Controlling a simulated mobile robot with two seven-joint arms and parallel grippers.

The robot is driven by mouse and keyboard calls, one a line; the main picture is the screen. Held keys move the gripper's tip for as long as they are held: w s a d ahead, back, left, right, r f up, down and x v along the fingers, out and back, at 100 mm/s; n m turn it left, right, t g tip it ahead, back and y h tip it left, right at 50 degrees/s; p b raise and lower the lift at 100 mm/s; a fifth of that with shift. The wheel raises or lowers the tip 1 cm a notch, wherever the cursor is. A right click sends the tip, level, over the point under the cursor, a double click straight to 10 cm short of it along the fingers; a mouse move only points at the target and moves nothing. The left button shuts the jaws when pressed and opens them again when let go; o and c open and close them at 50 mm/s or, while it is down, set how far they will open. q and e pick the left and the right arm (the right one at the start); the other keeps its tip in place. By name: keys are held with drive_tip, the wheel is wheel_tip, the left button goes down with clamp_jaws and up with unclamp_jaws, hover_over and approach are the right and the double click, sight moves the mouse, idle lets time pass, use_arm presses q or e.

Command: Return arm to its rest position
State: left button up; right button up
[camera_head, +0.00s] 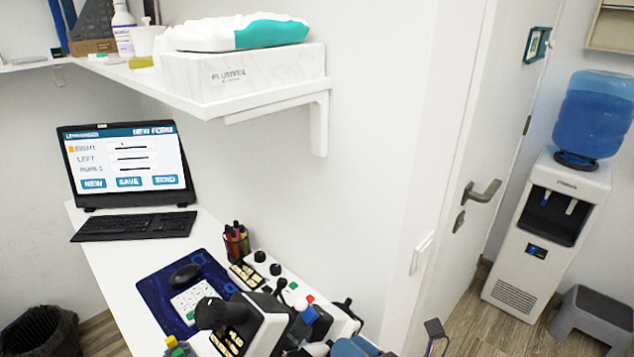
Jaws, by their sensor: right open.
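A small part of my right gripper (435,332) seems to show at the bottom edge, right of the white desk and in front of the door. Only a dark tip and thin edges are visible, and the rest is cut off by the frame. It is open, and I see nothing held in it. My left gripper is not in view.
The desk (118,268) holds a monitor (125,163), keyboard (135,226), blue mat (160,296), pen cup (237,243) and crowded instruments (262,318). A shelf (215,103) juts out above. A door (500,125), water cooler (548,235) and grey stool (597,315) stand right.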

drive_tip(key=w+d+f+m+t+h, duration=0.15)
drive_tip(key=d+f+m+h, duration=0.3)
drive_tip(key=m, duration=0.85)
drive_tip(key=w+d+f+m+h, duration=0.2)
drive_tip(key=d+f+m+h, duration=0.3)
drive_tip(key=m, duration=0.8)
drive_tip(key=s+d+f+m+g+h, duration=0.3)
drive_tip(key=s+d+f+m, duration=0.5)
drive_tip(key=s+d+f, duration=0.3)
drive_tip(key=shift+s+d+m+h, duration=0.35)
drive_tip(key=shift+s+d+m, duration=0.05)
drive_tip(key=shift+s, duration=0.1)
